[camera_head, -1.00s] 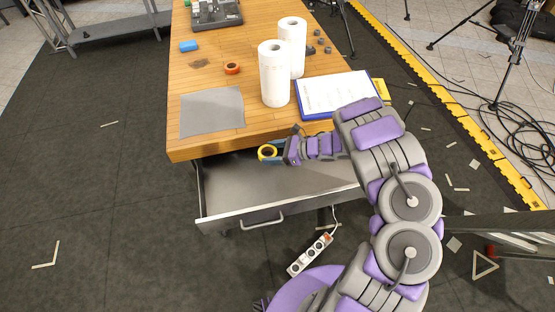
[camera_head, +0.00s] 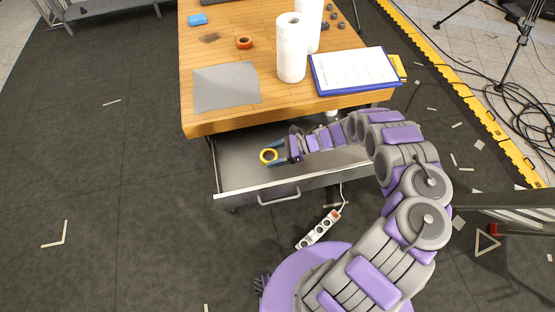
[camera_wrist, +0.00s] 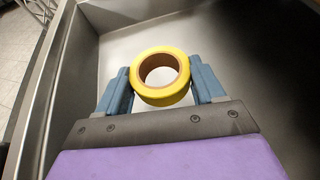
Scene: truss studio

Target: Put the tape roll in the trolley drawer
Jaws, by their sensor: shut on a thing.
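A yellow tape roll (camera_head: 268,156) with a brown core is held between the two blue-grey fingers of my gripper (camera_head: 279,154). In the wrist view the tape roll (camera_wrist: 160,92) sits between the fingertips, with my gripper (camera_wrist: 162,86) shut on it from both sides. The trolley drawer (camera_head: 235,182) is pulled open below the wooden top. My gripper and the roll are over the inside of the drawer. In the wrist view the drawer's metal floor (camera_wrist: 240,45) lies behind the roll. I cannot tell how far above the floor the roll is.
The wooden top (camera_head: 225,120) overhangs the drawer's back. A power strip (camera_head: 318,230) lies on the floor in front. The drawer looks otherwise empty.

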